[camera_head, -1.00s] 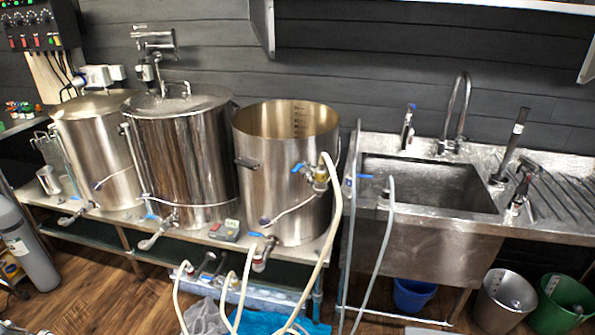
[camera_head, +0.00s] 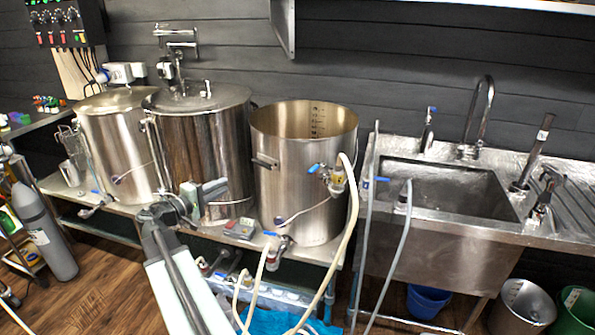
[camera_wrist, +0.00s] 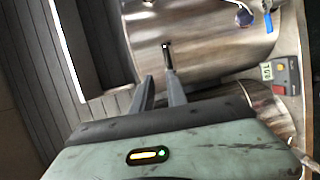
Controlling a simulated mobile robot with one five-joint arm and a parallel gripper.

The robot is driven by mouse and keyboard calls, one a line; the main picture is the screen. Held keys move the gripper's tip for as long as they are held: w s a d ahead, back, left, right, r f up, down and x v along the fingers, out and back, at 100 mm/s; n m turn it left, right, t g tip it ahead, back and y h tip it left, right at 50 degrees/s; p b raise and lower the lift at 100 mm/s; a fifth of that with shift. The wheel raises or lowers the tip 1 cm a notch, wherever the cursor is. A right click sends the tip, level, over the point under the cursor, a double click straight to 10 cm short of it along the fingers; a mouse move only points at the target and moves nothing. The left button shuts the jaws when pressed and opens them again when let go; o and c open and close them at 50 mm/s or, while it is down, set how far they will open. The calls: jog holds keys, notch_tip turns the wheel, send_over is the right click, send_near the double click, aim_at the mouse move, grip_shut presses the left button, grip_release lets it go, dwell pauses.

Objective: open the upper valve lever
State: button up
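The upper valve lever (camera_head: 314,168) is a small blue handle on a brass valve high on the wall of the open steel pot (camera_head: 300,195). A cream hose runs down from this valve. My gripper (camera_head: 203,193) is in front of the lidded middle pot, well left of the lever and apart from it. In the wrist view my gripper's two dark fingers (camera_wrist: 158,72) stand apart with nothing between them, in front of shiny steel. A blue handle (camera_wrist: 267,22) shows at the top right there; I cannot tell for sure which one.
A lower blue-handled valve (camera_head: 270,234) sits under the open pot, next to a small control box (camera_head: 242,228). The lidded middle pot (camera_head: 200,140) is close behind my gripper. A sink (camera_head: 440,195) and hoses stand to the right. A grey gas cylinder (camera_head: 45,235) stands at left.

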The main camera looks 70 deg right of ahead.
jog(key=s+d+r+m+g, duration=0.1)
jog(key=s+d+r+g, duration=0.15)
jog(key=s+d, duration=0.5)
jog(key=m+g+y, duration=0.2)
jog(key=m+g, duration=0.1)
send_near(316, 169)
jog(key=shift+x, duration=1.1)
jog(key=x, duration=0.7)
jog(key=shift+s+d+f, duration=0.15)
jog(key=shift+s+d, duration=0.05)
grip_shut()
